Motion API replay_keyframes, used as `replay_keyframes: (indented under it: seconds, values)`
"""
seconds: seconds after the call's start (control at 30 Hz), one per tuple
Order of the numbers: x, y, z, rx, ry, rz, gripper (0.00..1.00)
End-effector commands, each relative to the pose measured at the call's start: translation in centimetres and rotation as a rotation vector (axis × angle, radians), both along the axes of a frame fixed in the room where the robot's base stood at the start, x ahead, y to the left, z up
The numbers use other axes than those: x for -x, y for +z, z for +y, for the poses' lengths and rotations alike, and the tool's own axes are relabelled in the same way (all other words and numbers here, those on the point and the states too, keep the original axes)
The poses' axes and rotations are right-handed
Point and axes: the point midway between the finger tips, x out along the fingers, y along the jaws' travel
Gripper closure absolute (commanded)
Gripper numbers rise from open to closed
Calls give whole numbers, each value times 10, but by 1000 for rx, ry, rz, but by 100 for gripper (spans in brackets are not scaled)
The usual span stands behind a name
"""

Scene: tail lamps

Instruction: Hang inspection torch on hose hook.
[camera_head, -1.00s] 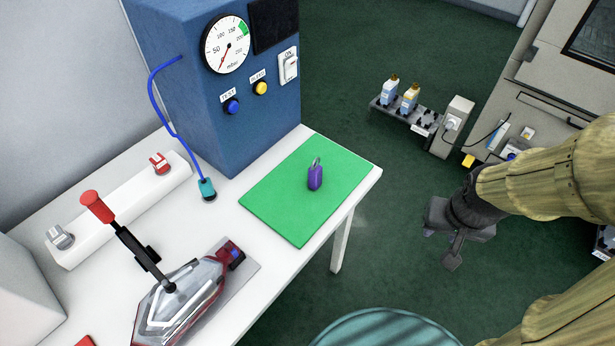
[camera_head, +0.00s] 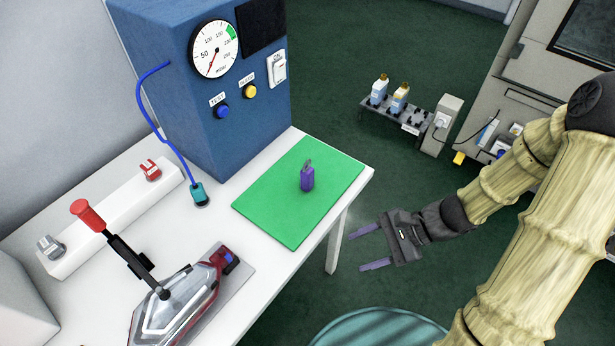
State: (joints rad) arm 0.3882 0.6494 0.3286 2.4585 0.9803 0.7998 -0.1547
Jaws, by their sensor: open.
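A small purple object with a metal loop on top (camera_head: 307,179), which looks like the inspection torch, stands on a green mat (camera_head: 283,225) on the white table. My gripper (camera_head: 363,248) is open and empty, its two fingers pointing left, beyond the table's right edge and apart from the purple object. A red hook-like fitting (camera_head: 149,169) and a grey fitting (camera_head: 51,246) sit on a white bar (camera_head: 105,222). I cannot tell which fitting is the hose hook. A blue hose (camera_head: 168,142) runs from the blue box to a teal end piece (camera_head: 200,193) on the table.
A blue test box (camera_head: 190,110) with gauge and buttons stands at the table's back. A red-handled clamp device (camera_head: 175,300) is at the front. A round teal top (camera_head: 380,330) is below my gripper. A low rack with bottles (camera_head: 398,112) stands on the floor.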

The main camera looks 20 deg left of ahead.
Motion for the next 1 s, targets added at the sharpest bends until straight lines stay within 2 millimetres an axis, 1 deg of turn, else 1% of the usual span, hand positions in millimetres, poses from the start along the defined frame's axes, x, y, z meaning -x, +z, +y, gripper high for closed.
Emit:
replay_keyframes:
  seconds: [0.03, 0.1, 0.17, 0.2, 0.3, 0.43, 0.53, 0.83, 0.93, 1.0]
  values:
    - [-8, 0, 9, -82, -83, 62, 45]
    - [-22, 3, 20, -193, -200, 134, 45]
    - [-38, 6, 27, -289, -304, 190, 45]
    - [-49, 8, 30, -352, -374, 224, 45]
    - [-77, 13, 31, -491, -536, 294, 45]
    - [-103, 15, 26, -603, -677, 344, 45]
    - [-111, 16, 23, -634, -719, 357, 45]
    - [-112, 16, 24, -633, -721, 357, 45]
    - [-113, 16, 29, -634, -720, 358, 45]
    - [-115, 16, 37, -633, -717, 359, 45]
